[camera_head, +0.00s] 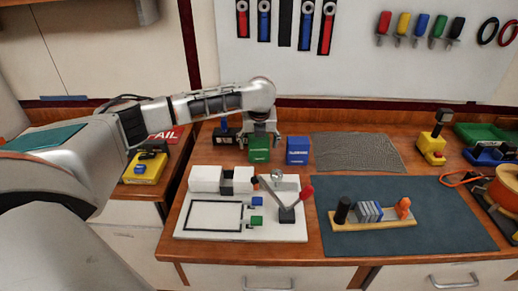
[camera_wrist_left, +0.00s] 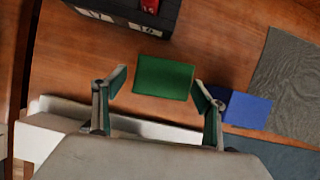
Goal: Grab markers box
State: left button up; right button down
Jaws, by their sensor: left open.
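A green box (camera_head: 258,149) stands on the wooden worktop, with a blue box (camera_head: 298,150) to its right. Their lettering is too small to read, so I cannot tell which one is the markers box. My left gripper (camera_head: 262,134) is above the green box. In the left wrist view, my left gripper (camera_wrist_left: 161,86) is open, and the green box (camera_wrist_left: 163,78) shows between and just beyond its fingertips. The blue box (camera_wrist_left: 247,109) is beside the right finger there. I cannot tell whether the fingers touch the green box. My right gripper is out of view.
A white board (camera_head: 215,233) with blocks and a lever lies in front of the boxes. A grey mat (camera_head: 358,151) lies to the right, and a wooden fixture (camera_head: 372,220) sits on a dark mat (camera_head: 440,236). A dark device (camera_head: 226,135) stands behind left.

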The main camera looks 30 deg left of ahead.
pick_arm(q)
jog(key=shift+x, duration=1.4)
jog(key=shift+w, duration=0.1)
jog(key=c, duration=1.4)
jog(key=shift+r, duration=0.1)
jog(key=shift+c, duration=0.5)
